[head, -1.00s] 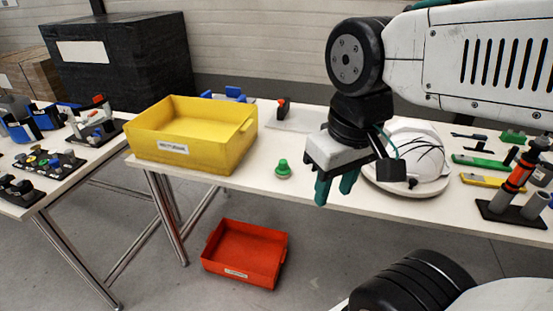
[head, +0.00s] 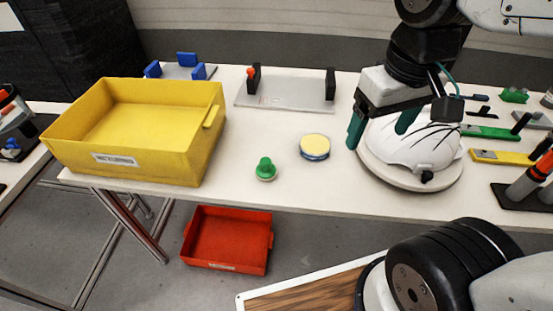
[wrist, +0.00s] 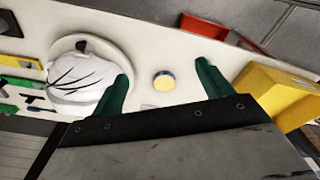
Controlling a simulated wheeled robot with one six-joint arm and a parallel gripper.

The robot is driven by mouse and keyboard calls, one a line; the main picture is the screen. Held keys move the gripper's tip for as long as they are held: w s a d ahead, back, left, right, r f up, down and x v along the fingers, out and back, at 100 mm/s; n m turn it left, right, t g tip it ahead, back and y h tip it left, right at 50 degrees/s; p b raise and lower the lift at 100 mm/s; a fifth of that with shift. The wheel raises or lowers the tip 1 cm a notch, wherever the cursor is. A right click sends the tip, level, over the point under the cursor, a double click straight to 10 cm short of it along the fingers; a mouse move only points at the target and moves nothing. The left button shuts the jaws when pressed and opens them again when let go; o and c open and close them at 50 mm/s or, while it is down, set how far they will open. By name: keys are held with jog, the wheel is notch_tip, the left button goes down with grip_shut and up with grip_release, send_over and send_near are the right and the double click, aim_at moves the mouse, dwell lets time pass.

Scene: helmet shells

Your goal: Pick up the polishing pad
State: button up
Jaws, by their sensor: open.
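The polishing pad appears to be the round disc with a pale yellow top and blue rim (head: 314,146), lying flat on the white table. In the wrist view the disc (wrist: 164,81) shows between the two green fingers, some way beyond them. My gripper (head: 379,136) is open and empty, fingers pointing down, above the table to the right of the disc and in front of the white helmet shell. Its fingers also show in the wrist view (wrist: 163,72). Nothing touches the disc.
A green knobbed piece (head: 265,168) stands left of the disc. A yellow bin (head: 190,155) is on the table's left, a grey plate fixture (head: 285,95) behind. The white helmet shell (head: 410,148) sits on a round base at right. A red bin (head: 228,240) is on the floor.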

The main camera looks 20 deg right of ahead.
jog(key=w+a+f+n, duration=0.2)
jog(key=w, duration=0.3)
jog(key=w+a+f+n, duration=0.1)
jog(key=w+a+f, duration=0.2)
jog(key=w, duration=0.2)
jog(key=n+g, duration=0.1)
jog(key=n, duration=0.4)
send_over(265, 161)
jog(key=a, duration=0.1)
jog(key=f, duration=1.3)
jog(key=shift+w+f, duration=0.1)
jog(key=shift+w, duration=0.1)
jog(key=f, duration=0.5)
jog(key=d+f, duration=0.1)
jog(key=f, duration=0.1)
jog(key=shift+s+f, duration=0.2)
jog(key=shift+f, duration=0.2)
jog(key=c, duration=1.1)
jog(key=shift+r, duration=0.15)
